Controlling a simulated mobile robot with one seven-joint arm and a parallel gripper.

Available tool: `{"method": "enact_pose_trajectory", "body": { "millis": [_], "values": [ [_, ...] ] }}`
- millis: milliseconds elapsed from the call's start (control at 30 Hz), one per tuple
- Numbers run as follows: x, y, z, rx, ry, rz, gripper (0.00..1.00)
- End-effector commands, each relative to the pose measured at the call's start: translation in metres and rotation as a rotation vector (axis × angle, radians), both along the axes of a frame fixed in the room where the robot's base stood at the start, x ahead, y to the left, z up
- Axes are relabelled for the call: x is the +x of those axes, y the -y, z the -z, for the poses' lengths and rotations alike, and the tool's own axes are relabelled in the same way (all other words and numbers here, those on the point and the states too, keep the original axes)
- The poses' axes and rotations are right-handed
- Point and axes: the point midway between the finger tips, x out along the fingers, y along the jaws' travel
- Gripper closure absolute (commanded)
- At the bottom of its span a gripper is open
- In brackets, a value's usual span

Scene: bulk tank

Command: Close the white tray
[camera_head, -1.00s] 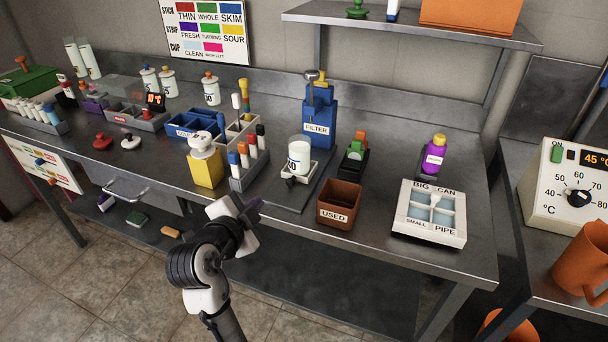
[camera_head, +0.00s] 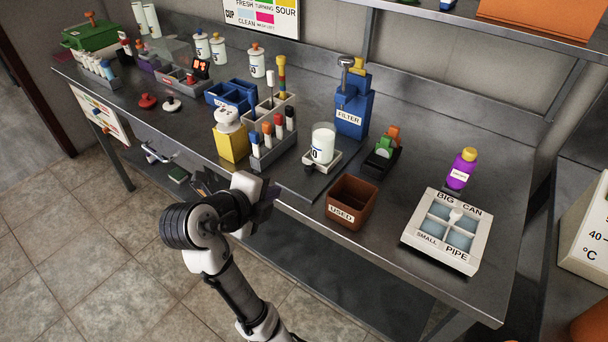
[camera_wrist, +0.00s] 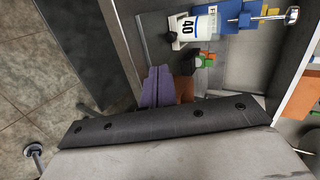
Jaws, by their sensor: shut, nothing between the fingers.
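The white tray (camera_head: 404,232) sits at the right end of the bench in the head view. It has several pale blue compartments, a white piece at its middle and labels reading BIG, CAN, SMALL and PIPE. Whether a clear cover lies over it is hard to tell. My gripper (camera_head: 267,203) is in front of the bench's front edge, well left of the tray and apart from it. In the wrist view, its purple fingers (camera_wrist: 158,86) are together and empty. I cannot make out the white tray in the wrist view.
A brown USED bin (camera_head: 336,222) stands at the bench's front edge between my gripper and the tray. A purple bottle (camera_head: 459,171) stands behind the tray. A white cup (camera_head: 322,145), blue filter unit (camera_head: 352,105) and marker rack (camera_head: 271,153) stand farther left. The floor in front is clear.

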Motion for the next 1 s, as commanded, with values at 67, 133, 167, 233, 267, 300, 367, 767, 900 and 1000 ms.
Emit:
{"method": "enact_pose_trajectory", "body": {
  "millis": [67,133,167,233,267,300,367,767,900,1000],
  "values": [
    [0.008,0.006,0.009,-0.002,0.001,0.005,1.00],
    [0.015,0.011,0.014,-0.003,0.002,0.005,1.00],
    [0.017,0.013,0.016,-0.002,0.002,0.005,1.00],
    [0.025,0.017,0.021,-0.003,0.001,0.006,1.00],
    [0.027,0.019,0.023,-0.003,0.001,0.006,1.00],
    [0.031,0.022,0.026,-0.004,0.002,0.006,1.00],
    [0.038,0.026,0.030,-0.004,0.002,0.006,1.00],
    [0.079,0.051,0.044,-0.005,0.002,0.004,1.00],
    [0.091,0.058,0.043,-0.005,-0.002,0.003,1.00],
    [0.096,0.061,0.044,-0.004,-0.001,0.001,1.00]
  ]
}}
